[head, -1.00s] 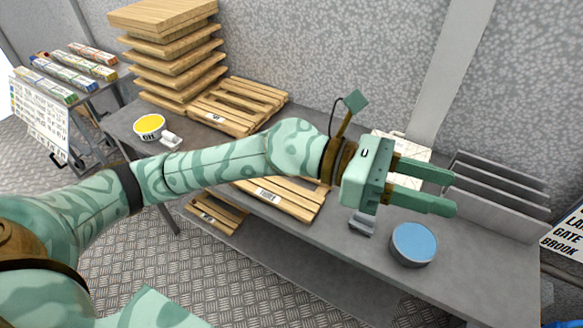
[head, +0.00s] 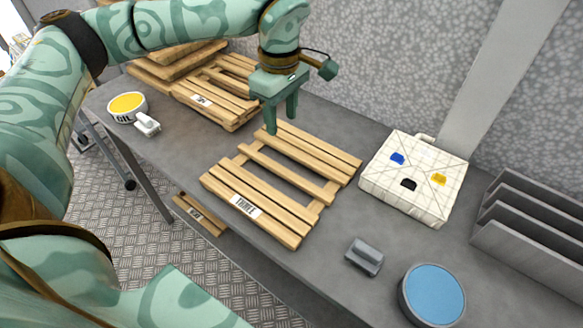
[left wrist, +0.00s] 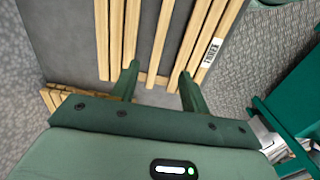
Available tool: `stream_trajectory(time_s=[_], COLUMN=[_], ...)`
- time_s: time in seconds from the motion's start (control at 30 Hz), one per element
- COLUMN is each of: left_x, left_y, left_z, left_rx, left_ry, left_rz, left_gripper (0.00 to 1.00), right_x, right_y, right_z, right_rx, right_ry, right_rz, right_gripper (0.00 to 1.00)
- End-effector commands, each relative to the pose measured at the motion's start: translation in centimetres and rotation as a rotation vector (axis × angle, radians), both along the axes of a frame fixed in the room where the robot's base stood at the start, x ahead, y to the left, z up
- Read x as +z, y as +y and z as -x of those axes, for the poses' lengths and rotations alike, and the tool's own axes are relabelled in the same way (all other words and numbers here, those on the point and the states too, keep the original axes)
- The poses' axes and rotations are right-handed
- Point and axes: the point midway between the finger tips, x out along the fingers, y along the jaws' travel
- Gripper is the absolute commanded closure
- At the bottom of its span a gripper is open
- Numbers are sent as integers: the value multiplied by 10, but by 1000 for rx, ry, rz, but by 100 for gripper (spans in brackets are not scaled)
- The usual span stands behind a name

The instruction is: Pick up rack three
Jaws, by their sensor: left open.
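Rack three (head: 283,180) is a slatted wooden rack with a white label reading "THREE", lying flat on the grey bench. It also shows in the left wrist view (left wrist: 150,80), its label at the right. My left gripper (head: 281,122) is open and points down over the rack's far left edge. In the left wrist view the two fingertips (left wrist: 157,70) are apart, over the rack's slats; whether they touch the wood I cannot tell. My right gripper is not in view.
Another labelled rack (head: 215,95) lies behind left. A yellow-topped tub (head: 127,106) marked "OIL" stands left. A checked pad (head: 414,180), a grey block (head: 364,256), a blue-topped tin (head: 431,294) and a grey slotted holder (head: 535,225) are to the right. One rack (head: 199,214) sits below the bench.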

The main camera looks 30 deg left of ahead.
Motion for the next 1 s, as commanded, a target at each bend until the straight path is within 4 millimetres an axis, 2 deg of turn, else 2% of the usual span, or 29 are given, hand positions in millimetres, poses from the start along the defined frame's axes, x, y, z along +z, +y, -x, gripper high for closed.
stream_trajectory(time_s=[0.1, 0.2, 0.33, 0.43, 0.57, 0.67, 0.9, 1.0], left_x=[-29, -56, -84, -97, -104, -112, -152, -157], left_y=[0, 0, 0, 0, 0, 1, 4, 4], left_z=[1, 1, 1, 0, 0, 0, -1, -1], left_rx=[-1, -1, -1, -1, -1, 0, -2, -2], left_ry=[8, 8, 7, 5, 1, 3, 7, 2], left_rz=[0, 0, 1, 2, 2, 2, 2, 3], left_gripper=[55, 55, 55, 55, 55, 55, 55, 55], right_x=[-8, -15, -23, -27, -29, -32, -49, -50], right_y=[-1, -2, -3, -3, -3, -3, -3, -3], right_z=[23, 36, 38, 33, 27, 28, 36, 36], right_rx=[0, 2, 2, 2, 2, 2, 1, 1], right_ry=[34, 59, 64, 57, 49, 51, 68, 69], right_rz=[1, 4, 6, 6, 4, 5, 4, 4], right_gripper=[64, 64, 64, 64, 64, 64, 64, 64])
